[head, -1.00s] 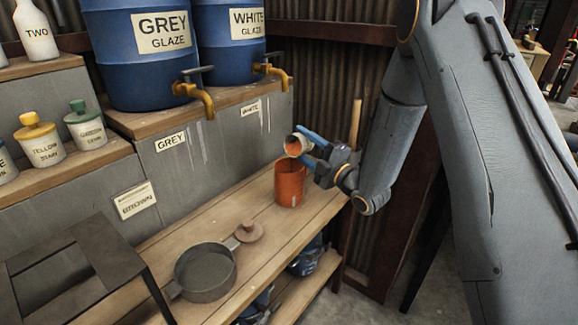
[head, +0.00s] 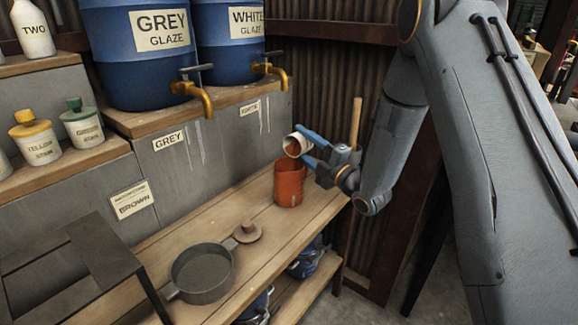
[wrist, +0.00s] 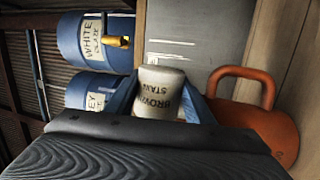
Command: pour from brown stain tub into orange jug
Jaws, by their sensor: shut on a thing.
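The brown stain tub (head: 293,146) is a small white tub with brown inside its open mouth. My gripper (head: 307,146) is shut on it and holds it tilted, mouth down to the left, above the orange jug (head: 289,184). The jug stands upright on the wooden bench. No stream shows between tub and jug. In the wrist view the tub (wrist: 160,92) shows its "BROWN STAIN" label between my blue fingers (wrist: 162,104). The orange jug (wrist: 262,122) is at the right there, with its handle visible. The jug's inside is hidden.
Blue grey-glaze (head: 147,52) and white-glaze (head: 228,38) barrels with taps stand on a shelf behind. Yellow (head: 36,139) and green (head: 82,123) stain tubs stand at the left.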

